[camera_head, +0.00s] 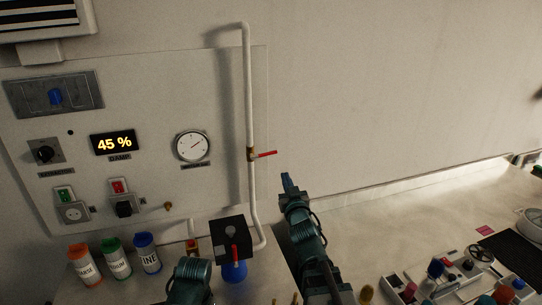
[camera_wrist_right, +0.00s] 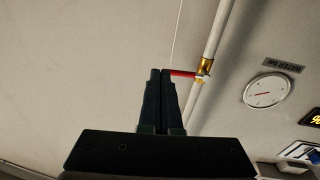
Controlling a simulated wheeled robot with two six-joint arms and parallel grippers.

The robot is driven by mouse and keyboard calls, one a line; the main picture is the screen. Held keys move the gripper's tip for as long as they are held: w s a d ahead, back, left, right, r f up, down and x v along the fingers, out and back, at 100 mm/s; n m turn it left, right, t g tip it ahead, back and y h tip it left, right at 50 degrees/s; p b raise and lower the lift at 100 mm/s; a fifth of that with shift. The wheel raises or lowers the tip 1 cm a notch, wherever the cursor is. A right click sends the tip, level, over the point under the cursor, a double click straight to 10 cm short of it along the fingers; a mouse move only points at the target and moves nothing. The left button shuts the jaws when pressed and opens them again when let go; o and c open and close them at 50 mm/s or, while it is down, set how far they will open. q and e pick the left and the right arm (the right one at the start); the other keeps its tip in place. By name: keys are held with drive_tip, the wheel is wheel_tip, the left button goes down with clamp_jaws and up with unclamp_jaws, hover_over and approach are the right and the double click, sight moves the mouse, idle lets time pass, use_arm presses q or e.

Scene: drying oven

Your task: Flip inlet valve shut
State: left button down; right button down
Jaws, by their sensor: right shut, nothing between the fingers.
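The inlet valve is a brass body (camera_head: 252,154) on a white vertical pipe (camera_head: 249,100). Its red lever (camera_head: 267,153) points sideways to the right, across the pipe, in the head view. In the right wrist view the brass body (camera_wrist_right: 205,67) and red lever (camera_wrist_right: 183,73) also show, with the lever's end by my fingertips. My right gripper (camera_head: 287,178) is shut and empty, below and right of the lever in the head view. In the right wrist view its fingers (camera_wrist_right: 160,72) are together; I cannot tell whether they touch the lever. My left gripper is not clearly in view.
The wall panel holds a round gauge (camera_head: 192,146), a 45 % display (camera_head: 113,143), a knob (camera_head: 44,152) and switches. Three labelled bottles (camera_head: 117,258) stand below it. A tray of small items (camera_head: 455,278) lies at right. The wall right of the pipe is clear.

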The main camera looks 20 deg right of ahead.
sight(264, 155)
wheel_tip(264, 155, up, 6)
drive_tip(key=s+a+n+t+y, duration=0.1)
drive_tip(key=a+n+t+y, duration=0.1)
drive_tip(key=t+y, duration=0.1)
drive_tip(key=shift+a+n+y, duration=0.25)
drive_tip(key=shift+n+y, duration=0.05)
